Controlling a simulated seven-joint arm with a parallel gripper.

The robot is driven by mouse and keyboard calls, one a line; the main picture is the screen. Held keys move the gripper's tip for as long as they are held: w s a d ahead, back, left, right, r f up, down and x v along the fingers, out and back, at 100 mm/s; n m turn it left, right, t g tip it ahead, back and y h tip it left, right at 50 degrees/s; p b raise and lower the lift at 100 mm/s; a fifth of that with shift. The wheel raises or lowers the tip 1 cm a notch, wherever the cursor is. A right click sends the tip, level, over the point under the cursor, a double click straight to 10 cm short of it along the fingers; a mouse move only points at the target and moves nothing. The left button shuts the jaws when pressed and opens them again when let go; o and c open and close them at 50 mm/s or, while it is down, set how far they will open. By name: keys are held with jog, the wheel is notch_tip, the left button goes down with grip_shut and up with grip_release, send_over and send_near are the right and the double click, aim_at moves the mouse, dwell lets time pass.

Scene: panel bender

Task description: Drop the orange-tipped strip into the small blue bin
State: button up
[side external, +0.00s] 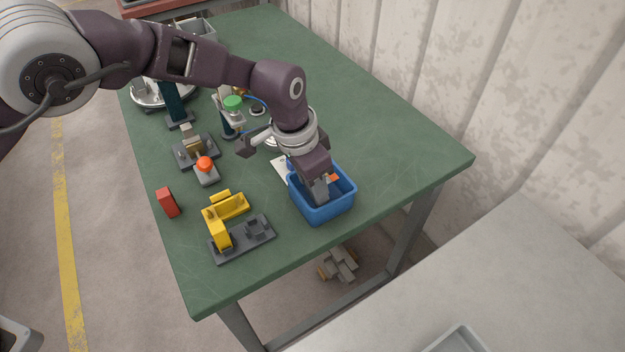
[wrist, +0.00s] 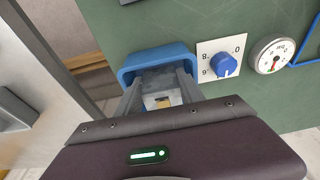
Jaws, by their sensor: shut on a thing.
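The small blue bin (side external: 326,212) stands on the green table near its front right corner. In the wrist view its blue rim (wrist: 150,57) shows just beyond my fingers. My gripper (side external: 321,192) points down with its fingers at the bin's opening, inside the rim as seen from the side. It is shut on the strip, whose orange tip (side external: 334,177) shows beside the fingers within the bin's outline. In the wrist view my gripper (wrist: 160,88) has a small pale and tan patch between the fingers. Most of the strip is hidden, and its height above the bin floor cannot be told.
A white dial plate with a blue knob (wrist: 225,65) lies close to the bin, with a round gauge (wrist: 271,55) beyond. A yellow clamp on a dark base (side external: 241,238), a red block (side external: 167,203) and an orange button (side external: 204,164) stand left. The table's right side is clear.

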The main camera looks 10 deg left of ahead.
jog(key=shift+f, duration=0.4)
jog(key=o, duration=1.1)
jog(key=shift+r, duration=4.55)
